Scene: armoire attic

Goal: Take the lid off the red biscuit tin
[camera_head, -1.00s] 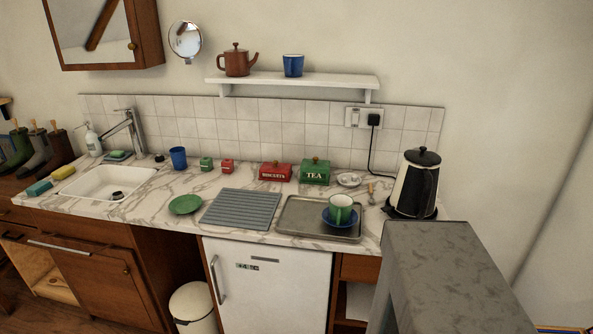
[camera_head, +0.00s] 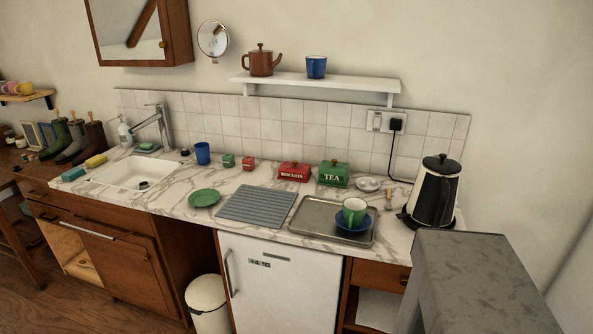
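The red biscuit tin (camera_head: 294,171), lettered BISCUITS, stands on the marble worktop (camera_head: 180,190) near the tiled wall. Its red lid with a small knob on top is on it. A green tin (camera_head: 333,174) lettered TEA stands close to its right. My gripper is not in view, so whether it is open or shut does not show.
A kettle (camera_head: 437,192) stands at the right. A shelf (camera_head: 318,83) hangs above. A bin (camera_head: 208,304) stands below.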

